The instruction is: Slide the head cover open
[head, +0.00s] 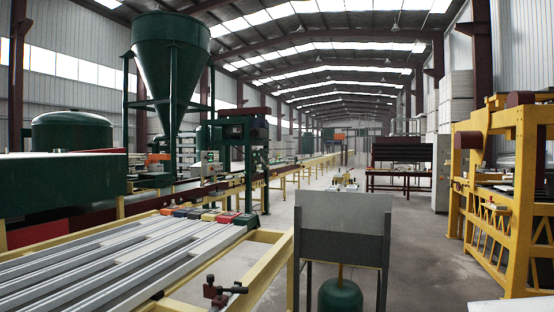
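I cannot tell which part, if any, is the head cover. The nearest sheet-like part is a grey metal panel or box (342,228) on dark legs, in the front middle of the head view. A green rounded vessel (340,296) shows below it, cut off by the lower edge. A forming line of long grey rails (130,262) lies at the front left, with several coloured blocks (208,214) in a row at its far end. Neither of my grippers is in view.
A yellow frame (272,270) edges the line, with a small dark red fitting (224,292) near its front. A green hopper (170,62) stands at the left. A yellow machine (510,180) stands at the right. The grey floor (425,250) between is open.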

